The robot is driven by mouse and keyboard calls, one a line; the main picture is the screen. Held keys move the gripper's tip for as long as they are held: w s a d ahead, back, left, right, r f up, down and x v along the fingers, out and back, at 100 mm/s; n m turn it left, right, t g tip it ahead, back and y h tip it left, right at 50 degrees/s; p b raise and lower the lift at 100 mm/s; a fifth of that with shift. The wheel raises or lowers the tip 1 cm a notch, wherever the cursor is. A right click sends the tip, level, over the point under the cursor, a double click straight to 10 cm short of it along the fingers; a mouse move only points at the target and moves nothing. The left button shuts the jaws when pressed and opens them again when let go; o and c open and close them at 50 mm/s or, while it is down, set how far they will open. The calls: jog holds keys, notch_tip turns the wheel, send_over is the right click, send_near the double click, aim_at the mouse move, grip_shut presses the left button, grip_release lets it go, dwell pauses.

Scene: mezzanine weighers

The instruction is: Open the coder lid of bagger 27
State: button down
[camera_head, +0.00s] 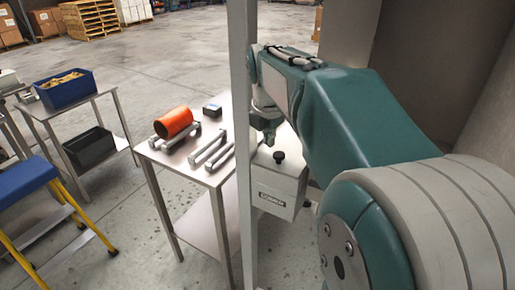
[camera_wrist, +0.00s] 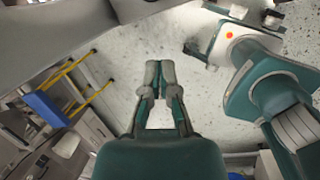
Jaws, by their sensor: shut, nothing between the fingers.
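A pale grey box with a dark label (camera_head: 271,198), apparently the coder, stands beyond the post; the label is too small to read surely. A black knob (camera_head: 279,156) stands up on its top, and the top looks closed. No number 27 is legible. My gripper (camera_head: 268,138) is above and just left of the knob, apart from it as far as I can tell, partly hidden by the post. In the wrist view my gripper (camera_wrist: 160,70) has its fingertips together with nothing between them, and the floor shows behind. The box is not clearly identifiable there.
An upright grey post (camera_head: 241,100) stands just left of the box. A steel table (camera_head: 181,172) beside it holds an orange roll (camera_head: 173,122), metal bars (camera_head: 209,147) and a small dark device (camera_head: 212,110). A blue step with yellow legs (camera_head: 25,180) stands left. Open floor lies behind.

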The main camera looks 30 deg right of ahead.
jog(key=s+a+m, duration=0.3)
jog(key=a+m, duration=0.2)
jog(key=m, duration=0.3)
jog(key=shift+s+r+t+y, duration=0.2)
jog(key=shift+r+t+y, duration=0.2)
